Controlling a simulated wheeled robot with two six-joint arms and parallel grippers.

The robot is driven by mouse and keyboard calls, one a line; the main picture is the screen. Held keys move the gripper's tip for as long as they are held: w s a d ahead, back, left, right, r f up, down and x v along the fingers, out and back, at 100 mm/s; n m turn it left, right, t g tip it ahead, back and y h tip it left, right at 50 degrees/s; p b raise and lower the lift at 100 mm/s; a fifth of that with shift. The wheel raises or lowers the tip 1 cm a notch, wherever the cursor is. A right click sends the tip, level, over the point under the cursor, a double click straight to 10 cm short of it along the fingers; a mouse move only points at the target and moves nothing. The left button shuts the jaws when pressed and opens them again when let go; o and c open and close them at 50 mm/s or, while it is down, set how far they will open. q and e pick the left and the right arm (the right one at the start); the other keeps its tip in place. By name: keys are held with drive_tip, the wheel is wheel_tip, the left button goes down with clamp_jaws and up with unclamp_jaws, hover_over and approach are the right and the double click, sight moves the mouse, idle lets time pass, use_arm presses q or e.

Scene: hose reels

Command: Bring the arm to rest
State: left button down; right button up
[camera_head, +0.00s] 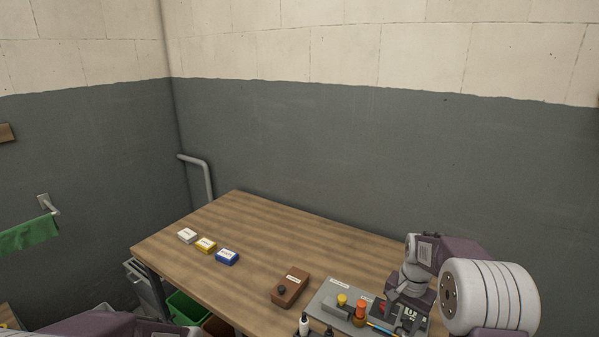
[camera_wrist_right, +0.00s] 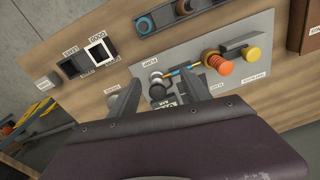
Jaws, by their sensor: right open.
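My right arm comes in from the lower right in the head view. Its gripper (camera_head: 400,315) is over the right end of a grey panel (camera_head: 330,291) on the wooden table (camera_head: 250,265). In the right wrist view the two grey fingers (camera_wrist_right: 163,92) are apart, above the panel (camera_wrist_right: 258,84). A dark knob and part of a blue and yellow strip show near and between them. I cannot tell whether the fingers touch anything. Part of my left arm (camera_head: 100,323) shows at the bottom left edge. Its gripper is out of the picture.
The panel carries an orange knob (camera_wrist_right: 219,64) and a yellow knob (camera_wrist_right: 251,54). A brown box (camera_head: 290,289) and white (camera_head: 187,236), yellow (camera_head: 205,245) and blue (camera_head: 227,257) boxes stand left of it. A grey wall (camera_head: 320,150) rises behind. The table's back middle is clear.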

drive_tip(key=s+a+r+n, duration=0.1)
drive_tip(key=s+a+r, duration=0.2)
drive_tip(key=a, duration=0.2)
drive_tip(key=s+a+f+n, duration=0.2)
drive_tip(key=s+n, duration=0.1)
drive_tip(key=s, duration=0.4)
drive_tip(key=s+a+f+n, duration=0.1)
drive_tip(key=s+n, duration=0.3)
drive_tip(key=s, duration=0.4)
drive_tip(key=shift+s+a+f, duration=0.25)
drive_tip(key=shift+a+f, duration=0.1)
drive_tip(key=shift+f, duration=0.55)
